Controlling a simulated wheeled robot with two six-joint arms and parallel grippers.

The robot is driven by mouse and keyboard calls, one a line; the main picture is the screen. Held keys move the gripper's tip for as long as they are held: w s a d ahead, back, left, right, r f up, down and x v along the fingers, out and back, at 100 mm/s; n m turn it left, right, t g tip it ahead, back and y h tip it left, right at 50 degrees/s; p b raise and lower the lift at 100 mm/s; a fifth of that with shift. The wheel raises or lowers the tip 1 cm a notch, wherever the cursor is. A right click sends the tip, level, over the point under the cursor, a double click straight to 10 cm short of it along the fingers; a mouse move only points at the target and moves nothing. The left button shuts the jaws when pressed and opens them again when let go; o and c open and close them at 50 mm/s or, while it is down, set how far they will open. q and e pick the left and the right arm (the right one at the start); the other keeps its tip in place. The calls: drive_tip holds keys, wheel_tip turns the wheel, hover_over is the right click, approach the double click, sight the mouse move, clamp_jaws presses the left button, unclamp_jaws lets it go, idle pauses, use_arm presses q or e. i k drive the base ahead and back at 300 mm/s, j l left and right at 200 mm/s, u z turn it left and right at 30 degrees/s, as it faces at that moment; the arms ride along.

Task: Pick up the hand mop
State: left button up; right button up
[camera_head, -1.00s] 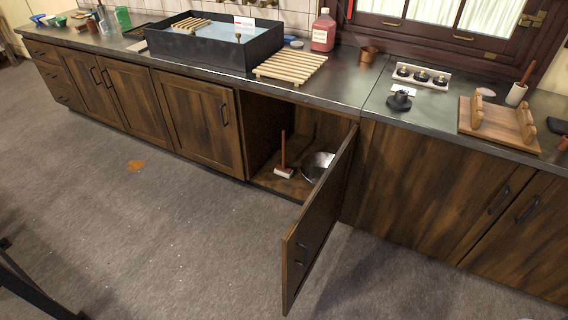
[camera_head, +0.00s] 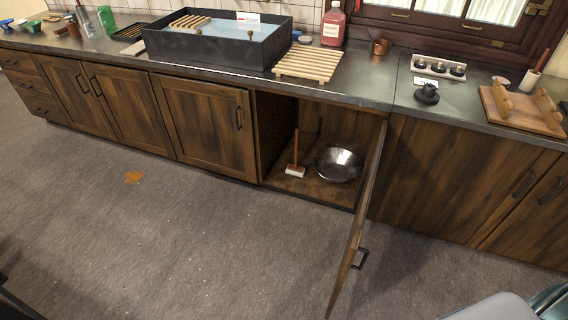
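The hand mop (camera_head: 295,170) has a reddish-brown upright handle and a small white head. It stands on the floor of the open lower cabinet (camera_head: 310,190), left of a shiny metal bowl (camera_head: 338,164). The cabinet door (camera_head: 357,240) is swung wide open toward me, to the right of the mop. The mop is unobstructed from here. Neither of my grippers' fingertips show in this view.
The open door's edge juts far out. The counter above holds a dark sink (camera_head: 200,50), a wooden slatted rack (camera_head: 308,64) and a red bottle (camera_head: 333,24).

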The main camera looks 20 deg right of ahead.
sight(293, 169)
drive_tip(key=i+j+z, duration=0.25)
drive_tip(key=i+j, duration=0.2)
drive_tip(key=i, duration=0.3)
drive_tip(key=i+j+z, duration=0.25)
drive_tip(key=i+j, duration=0.4)
drive_tip(key=i+l+z, duration=0.1)
drive_tip(key=i, duration=0.45)
drive_tip(key=i+l+z, duration=0.1)
drive_tip(key=i+l, duration=0.15)
drive_tip(key=i, duration=0.25)
